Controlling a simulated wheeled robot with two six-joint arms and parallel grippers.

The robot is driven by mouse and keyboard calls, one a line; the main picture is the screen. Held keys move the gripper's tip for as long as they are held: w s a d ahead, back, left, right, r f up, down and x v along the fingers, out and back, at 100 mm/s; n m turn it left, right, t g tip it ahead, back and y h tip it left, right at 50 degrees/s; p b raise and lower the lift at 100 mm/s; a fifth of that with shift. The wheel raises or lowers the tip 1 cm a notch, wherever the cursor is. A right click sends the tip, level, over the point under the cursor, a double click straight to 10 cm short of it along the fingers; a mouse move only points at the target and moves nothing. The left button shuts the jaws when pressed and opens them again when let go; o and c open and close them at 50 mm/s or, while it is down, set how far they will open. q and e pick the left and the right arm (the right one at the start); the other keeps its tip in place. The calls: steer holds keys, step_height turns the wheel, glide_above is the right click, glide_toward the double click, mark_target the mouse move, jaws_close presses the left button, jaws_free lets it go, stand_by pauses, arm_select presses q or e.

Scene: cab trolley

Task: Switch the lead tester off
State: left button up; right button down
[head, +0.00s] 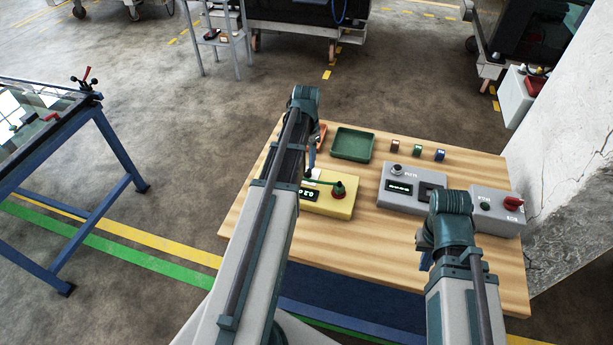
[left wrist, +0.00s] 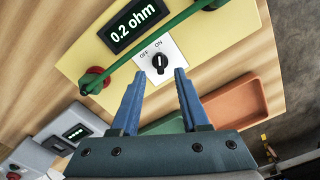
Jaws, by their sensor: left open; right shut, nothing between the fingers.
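The lead tester is a yellow box (head: 341,207) on the wooden bench. In the left wrist view its display (left wrist: 138,22) is lit and reads 0.2 ohm. Its black knob (left wrist: 160,64) sits on a white plate marked OFF and ON, and its white mark appears to point toward ON. A green lead (left wrist: 150,50) runs across the box, with a red-ringed terminal at one end. My left gripper (left wrist: 158,76) is open, its blue fingertips just short of the knob, one to either side. My right gripper (head: 425,260) is shut and empty over the bench's front right, partly hidden by its arm.
An orange tray (left wrist: 235,105) lies beside the tester. A green tray (head: 353,144), several small coloured blocks and a grey box with a display (head: 400,188) share the bench (head: 255,215). A grey box with a red knob (head: 497,213) stands at the right. A concrete pillar rises beyond.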

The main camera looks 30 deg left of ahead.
mark_target(306, 171)
arm_select(q)
step_height(306, 171, down, 5)
steer(key=b, duration=0.4)
steer(key=shift+f, duration=0.1)
arm_select(e)
step_height(306, 171, down, 5)
steer(key=shift+f, duration=0.15)
arm_select(q)
jaws_close()
